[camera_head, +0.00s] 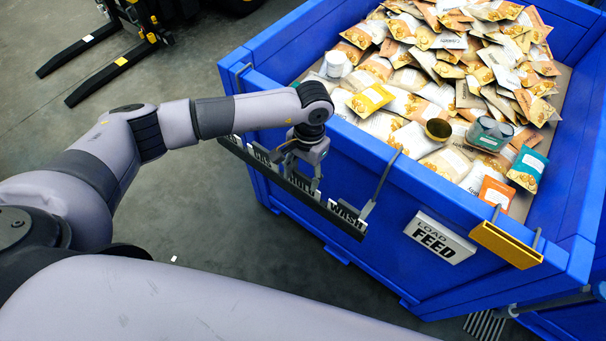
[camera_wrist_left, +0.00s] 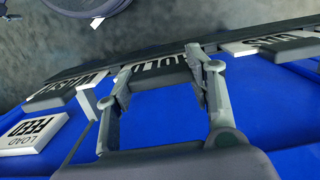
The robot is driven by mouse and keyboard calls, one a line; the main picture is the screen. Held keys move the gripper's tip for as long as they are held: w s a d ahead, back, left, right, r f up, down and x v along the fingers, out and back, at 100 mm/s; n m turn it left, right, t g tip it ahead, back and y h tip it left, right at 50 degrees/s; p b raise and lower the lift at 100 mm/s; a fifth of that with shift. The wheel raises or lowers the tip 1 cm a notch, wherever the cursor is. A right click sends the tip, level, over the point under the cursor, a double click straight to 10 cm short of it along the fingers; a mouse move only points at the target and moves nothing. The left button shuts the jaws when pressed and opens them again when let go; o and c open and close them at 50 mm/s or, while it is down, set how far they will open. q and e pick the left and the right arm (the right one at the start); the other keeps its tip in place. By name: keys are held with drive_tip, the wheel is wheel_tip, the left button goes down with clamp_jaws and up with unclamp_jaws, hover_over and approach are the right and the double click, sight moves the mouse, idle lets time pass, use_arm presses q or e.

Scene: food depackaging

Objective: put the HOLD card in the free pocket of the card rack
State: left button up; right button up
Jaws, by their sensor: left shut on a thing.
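The card rack (camera_head: 330,213) is a dark strip hanging on the near outer side of the blue bin. It holds a WASH card (camera_head: 346,214) at its right end, a GAS card (camera_head: 262,154) left of the middle and another card at its left end. My left gripper (camera_head: 301,180) points down at the rack, shut on the HOLD card (camera_wrist_left: 162,68). The card is between GAS and WASH, and the rack's strip (camera_wrist_left: 135,68) hides part of its lettering in the left wrist view. I cannot tell whether it is fully seated. My right gripper is not in view.
The blue bin (camera_head: 400,176) is full of food packets (camera_head: 470,60), with a few cans near its near rim. A LOAD FEED sign (camera_head: 440,237) and a yellow bar (camera_head: 506,245) are on its side. Dark forks (camera_head: 105,75) lie on the floor at upper left.

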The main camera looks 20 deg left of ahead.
use_arm(q)
drive_tip(key=shift+f+b, duration=0.15)
drive_tip(key=shift+b, duration=0.15)
drive_tip(key=o, duration=1.3)
drive_tip(key=shift+r+p, duration=0.4)
drive_tip(key=shift+p, duration=0.05)
wheel_tip(320, 180, up, 12)
drive_tip(key=w+b, duration=0.1)
drive_tip(key=b, duration=0.2)
drive_tip(key=shift+w+d+f, duration=0.2)
drive_tip(key=shift+w+d, duration=0.05)
